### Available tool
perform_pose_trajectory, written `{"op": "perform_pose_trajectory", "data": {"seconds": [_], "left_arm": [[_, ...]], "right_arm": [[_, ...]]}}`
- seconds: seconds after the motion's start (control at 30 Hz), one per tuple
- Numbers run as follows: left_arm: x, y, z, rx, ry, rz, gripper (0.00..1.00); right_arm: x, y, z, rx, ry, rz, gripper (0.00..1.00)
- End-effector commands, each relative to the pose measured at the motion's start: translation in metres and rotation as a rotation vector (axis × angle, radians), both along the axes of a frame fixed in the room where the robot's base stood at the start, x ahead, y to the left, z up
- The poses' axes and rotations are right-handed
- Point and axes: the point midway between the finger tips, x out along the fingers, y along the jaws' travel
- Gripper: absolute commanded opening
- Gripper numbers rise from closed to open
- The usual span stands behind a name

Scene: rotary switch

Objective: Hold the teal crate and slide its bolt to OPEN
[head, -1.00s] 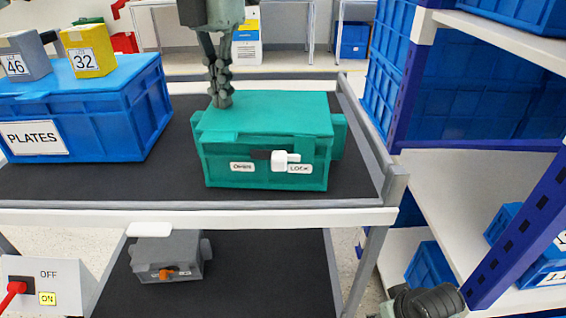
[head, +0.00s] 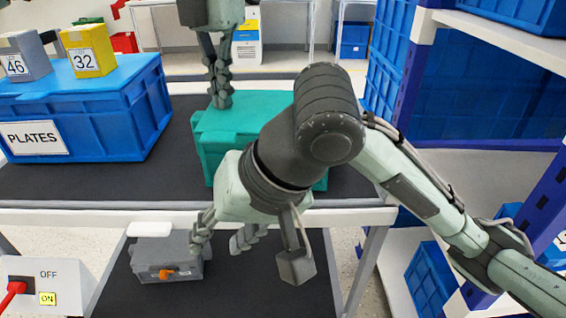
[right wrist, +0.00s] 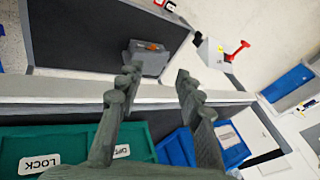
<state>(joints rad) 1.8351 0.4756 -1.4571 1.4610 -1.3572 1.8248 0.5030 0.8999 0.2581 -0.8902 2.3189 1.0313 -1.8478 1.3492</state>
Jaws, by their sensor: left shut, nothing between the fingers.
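The teal crate (head: 240,117) stands on the upper deck. In the head view my right arm covers most of its front, so the bolt and its labels are hidden there. The right wrist view shows the crate (right wrist: 78,140) at the lower left, with a LOCK label (right wrist: 40,163) and a partly covered OPEN label (right wrist: 122,151). I cannot make out the bolt. My left gripper (head: 221,103) is shut and empty, pointing down at the crate's back left top. My right gripper (head: 220,246) is open and empty, in front of the crate; its spread fingers show in the wrist view (right wrist: 157,77).
A blue PLATES crate (head: 110,105) stands left of the teal crate, with a yellow box (head: 87,49) and a grey box (head: 24,57) on top. A grey box with an orange knob (head: 150,258) sits on the lower deck. Shelving (head: 480,150) stands close on the right.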

Motion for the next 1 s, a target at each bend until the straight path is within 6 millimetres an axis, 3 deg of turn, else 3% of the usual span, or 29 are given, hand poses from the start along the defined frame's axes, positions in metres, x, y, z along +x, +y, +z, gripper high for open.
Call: {"op": "perform_pose_trajectory", "data": {"seconds": [0.07, 0.17, 0.63, 0.83, 1.0], "left_arm": [[-0.002, 0.0, -0.006, 0.006, 0.012, -0.003, 0.0], [-0.002, 0.0, -0.006, 0.006, 0.012, -0.003, 0.0], [-0.002, 0.0, -0.007, 0.006, 0.013, -0.003, 0.0], [-0.002, 0.0, -0.007, 0.006, 0.013, -0.003, 0.0], [-0.002, 0.0, -0.007, 0.006, 0.013, -0.003, 0.0]], "right_arm": [[-0.011, 0.014, 0.022, -0.018, -0.026, 0.005, 0.36], [-0.017, 0.014, 0.039, -0.071, -0.068, -0.026, 0.36], [0.005, -0.051, 0.107, -0.325, -0.398, -0.356, 0.36], [0.01, -0.067, 0.123, -0.356, -0.47, -0.448, 0.36], [0.016, -0.071, 0.121, -0.362, -0.482, -0.467, 0.36]]}}
